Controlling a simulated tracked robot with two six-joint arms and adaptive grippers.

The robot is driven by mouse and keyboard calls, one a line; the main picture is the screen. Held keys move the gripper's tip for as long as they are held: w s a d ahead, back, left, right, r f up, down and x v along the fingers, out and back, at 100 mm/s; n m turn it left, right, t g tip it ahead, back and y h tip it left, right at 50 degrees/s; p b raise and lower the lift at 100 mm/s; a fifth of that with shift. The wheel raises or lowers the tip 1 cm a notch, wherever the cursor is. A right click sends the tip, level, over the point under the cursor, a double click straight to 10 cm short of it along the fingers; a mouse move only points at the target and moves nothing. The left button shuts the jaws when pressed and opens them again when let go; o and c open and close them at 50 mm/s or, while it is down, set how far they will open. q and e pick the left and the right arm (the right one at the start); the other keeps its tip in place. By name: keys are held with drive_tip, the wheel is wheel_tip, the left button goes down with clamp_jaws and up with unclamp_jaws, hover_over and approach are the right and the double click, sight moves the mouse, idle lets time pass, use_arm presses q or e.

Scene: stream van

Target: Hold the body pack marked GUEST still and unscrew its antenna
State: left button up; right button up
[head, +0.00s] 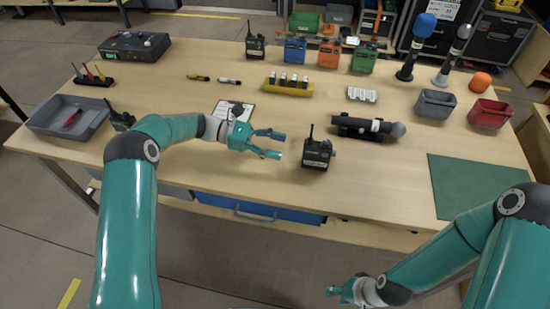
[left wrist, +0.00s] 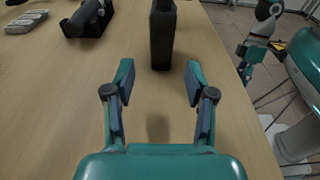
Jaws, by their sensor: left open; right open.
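A black body pack (head: 317,153) stands upright near the table's front edge, with a short antenna (head: 311,132) pointing up from its top. Any GUEST marking on it is too small to read. My left gripper (head: 281,144) is open and empty just left of this pack, its fingers pointing at it. In the left wrist view the black body pack (left wrist: 162,40) stands ahead of the two spread fingertips (left wrist: 160,82), apart from them. My right gripper (head: 335,291) is open and low, in front of the table and below its edge; it also shows in the left wrist view (left wrist: 245,60).
A black stand (head: 352,128) with a microphone lies behind the pack. Several body packs, including a blue one (head: 294,51), line the back. A green mat (head: 475,185) lies at right, a grey tray (head: 45,122) at left.

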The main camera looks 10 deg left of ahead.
sight(311, 156)
use_arm(q)
drive_tip(key=shift+d+f, duration=0.25)
drive_tip(key=shift+d, duration=0.5)
drive_tip(key=d, duration=0.4)
drive_tip(key=d+f, duration=0.1)
drive_tip(key=shift+d, duration=0.4)
drive_tip(key=shift+d+f, duration=0.15)
drive_tip(key=shift+d, duration=1.1)
